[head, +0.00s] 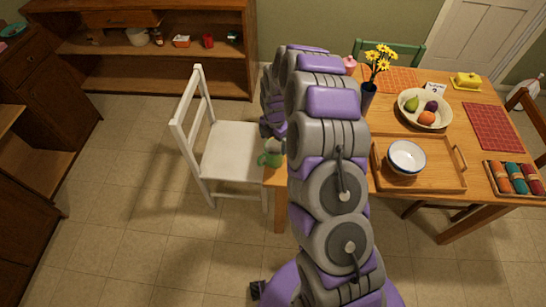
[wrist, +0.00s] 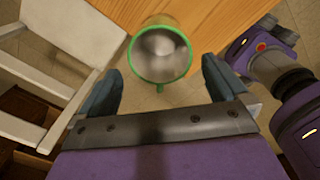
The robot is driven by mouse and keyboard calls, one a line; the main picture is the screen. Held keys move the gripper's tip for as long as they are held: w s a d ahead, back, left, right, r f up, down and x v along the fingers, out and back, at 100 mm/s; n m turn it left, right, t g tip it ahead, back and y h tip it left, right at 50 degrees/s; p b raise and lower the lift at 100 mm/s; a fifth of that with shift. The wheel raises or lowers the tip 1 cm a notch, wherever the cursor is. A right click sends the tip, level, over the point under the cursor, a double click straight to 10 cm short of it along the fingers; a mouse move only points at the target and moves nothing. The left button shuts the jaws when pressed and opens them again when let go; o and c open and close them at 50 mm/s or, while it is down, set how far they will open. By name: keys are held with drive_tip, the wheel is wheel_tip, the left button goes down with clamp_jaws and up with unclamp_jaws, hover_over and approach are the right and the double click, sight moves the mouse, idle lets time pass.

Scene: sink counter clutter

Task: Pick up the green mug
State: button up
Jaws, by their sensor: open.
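The green mug (head: 272,153) stands at the left edge of the wooden table, partly hidden by my arm in the head view. In the wrist view I look down into the green mug (wrist: 160,54), with its green rim and pale inside. My gripper (wrist: 160,82) is open, with one finger on each side below the mug in the picture. The fingers are not closed on it. A small green part, perhaps the handle, shows at the mug's lower rim. My gripper's fingers are hidden or too small to make out in the head view.
A white chair (head: 232,150) stands close left of the mug; it also shows in the wrist view (wrist: 58,60). On the table are a wooden tray (head: 440,182) with a white bowl (head: 406,157), a fruit bowl (head: 410,98) and a flower vase (head: 369,94).

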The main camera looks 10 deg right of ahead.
sight(275, 149)
wheel_tip(275, 149, down, 2)
drive_tip(key=shift+d, duration=0.1)
drive_tip(key=f+b, duration=0.1)
drive_tip(key=f, duration=0.3)
drive_tip(key=shift+w+f, duration=0.1)
drive_tip(key=shift+w, duration=0.1)
drive_tip(key=shift+c, duration=0.3)
drive_tip(key=c, duration=1)
